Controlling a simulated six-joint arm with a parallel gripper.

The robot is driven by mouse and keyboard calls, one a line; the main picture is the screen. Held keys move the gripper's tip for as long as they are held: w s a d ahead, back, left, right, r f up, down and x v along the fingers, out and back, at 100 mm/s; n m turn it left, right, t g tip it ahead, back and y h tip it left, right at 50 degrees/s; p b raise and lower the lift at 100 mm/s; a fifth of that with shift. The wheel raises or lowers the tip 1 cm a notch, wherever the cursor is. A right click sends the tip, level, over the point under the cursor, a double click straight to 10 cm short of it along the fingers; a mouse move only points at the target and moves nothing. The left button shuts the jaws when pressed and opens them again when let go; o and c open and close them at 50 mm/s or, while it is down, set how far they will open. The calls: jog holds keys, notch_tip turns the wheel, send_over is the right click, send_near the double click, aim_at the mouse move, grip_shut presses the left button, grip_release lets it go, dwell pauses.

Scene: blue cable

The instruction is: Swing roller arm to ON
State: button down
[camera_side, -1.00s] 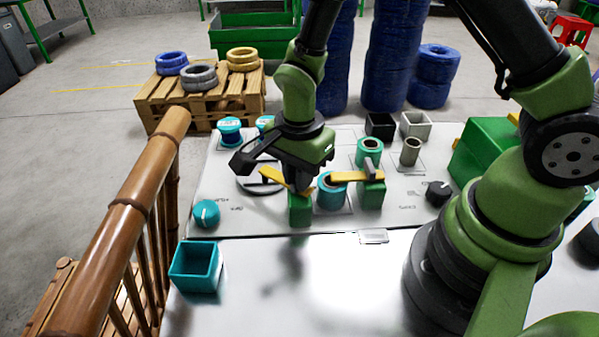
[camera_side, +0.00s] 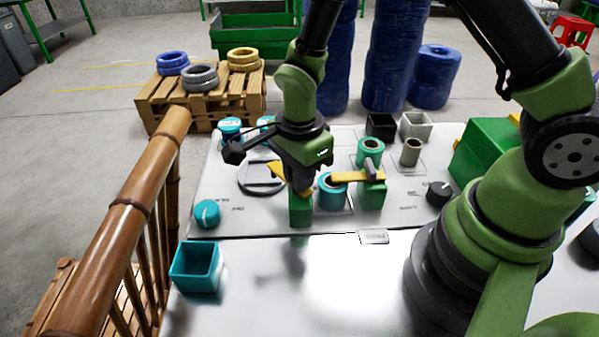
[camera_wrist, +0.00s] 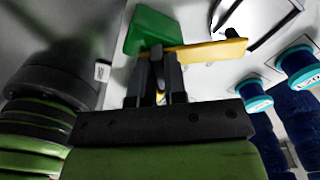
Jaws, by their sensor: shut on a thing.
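The left yellow roller arm (camera_side: 277,171) sits on a green post (camera_side: 300,212), its free end pointing up-left toward the dark ring on the panel. My gripper (camera_side: 303,188) points down at the post end of this arm and is shut on it. In the wrist view, my dark fingers (camera_wrist: 156,60) meet the yellow arm (camera_wrist: 215,50) beside the green post (camera_wrist: 150,32). The exact finger contact is partly hidden. A second yellow arm (camera_side: 345,177) on another green post (camera_side: 370,195) reaches left over a teal spool (camera_side: 331,192).
A teal knob (camera_side: 207,213) is left of the post and a black knob (camera_side: 438,193) right. An open teal box (camera_side: 196,267) is at front left. A green spool (camera_side: 370,151) and grey cylinder (camera_side: 410,152) stand behind. A wooden railing (camera_side: 118,235) borders the table's left.

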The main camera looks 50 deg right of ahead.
jog(key=c, duration=1.2)
grip_release()
jog(key=shift+o, duration=0.2)
notch_tip(320, 180, up, 10)
jog(key=shift+r, duration=0.1)
jog(key=s+d+r+n+t+y, duration=0.1)
jog(key=s+r+n+t, duration=0.2)
jog(key=s+r+n, duration=0.4)
jog(key=s+d+r+n+t+y, duration=0.1)
jog(key=s+d+r+n+t, duration=0.1)
jog(key=s+r+n+t, duration=0.2)
notch_tip(320, 180, up, 3)
jog(key=s+n, duration=0.2)
jog(key=n, duration=0.2)
jog(key=shift+s+d+f+n, duration=0.15)
jog(key=shift+s+d+n, duration=0.15)
jog(key=shift+s, duration=0.05)
